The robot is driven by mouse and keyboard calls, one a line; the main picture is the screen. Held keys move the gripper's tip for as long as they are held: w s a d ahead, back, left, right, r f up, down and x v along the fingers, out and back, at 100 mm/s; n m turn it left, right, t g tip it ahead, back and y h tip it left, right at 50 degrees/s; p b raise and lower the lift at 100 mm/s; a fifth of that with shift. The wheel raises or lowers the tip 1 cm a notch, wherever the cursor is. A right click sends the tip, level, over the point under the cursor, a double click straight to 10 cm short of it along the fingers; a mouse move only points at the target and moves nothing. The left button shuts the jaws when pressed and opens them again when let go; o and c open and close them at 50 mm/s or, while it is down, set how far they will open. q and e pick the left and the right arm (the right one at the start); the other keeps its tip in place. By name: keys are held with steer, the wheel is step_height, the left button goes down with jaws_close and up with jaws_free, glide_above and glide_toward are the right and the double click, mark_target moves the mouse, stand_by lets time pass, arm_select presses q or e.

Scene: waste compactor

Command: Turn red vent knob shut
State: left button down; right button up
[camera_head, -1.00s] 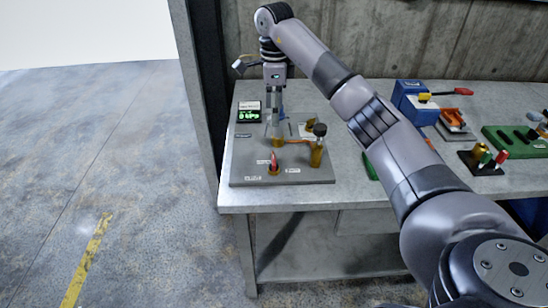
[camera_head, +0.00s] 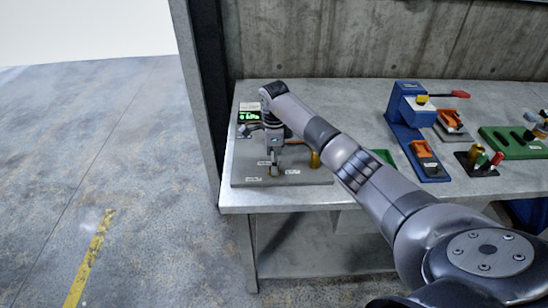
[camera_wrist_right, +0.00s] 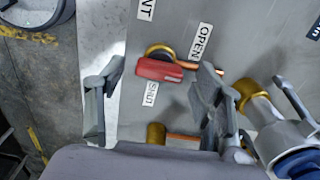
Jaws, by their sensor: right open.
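The red vent knob (camera_wrist_right: 160,70) shows in the wrist view as a red bar on a brass base. It lies across between the SHUT label (camera_wrist_right: 150,94) and the OPEN label (camera_wrist_right: 201,42). My right gripper (camera_wrist_right: 161,72) is open, with one finger left of the knob and one right of it; I see gaps and no clear contact. In the head view my right gripper (camera_head: 274,168) points down over the front of the grey panel (camera_head: 246,166) and hides the knob. My left gripper is not in view.
A brass post (camera_head: 315,159) stands right of my gripper on the panel. A green-lit display (camera_head: 249,117) sits behind it. The panel lies near the bench's front left corner.

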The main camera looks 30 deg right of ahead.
steer(key=shift+f, duration=0.15)
steer(key=shift+c, duration=0.3)
steer(key=c, duration=1.1)
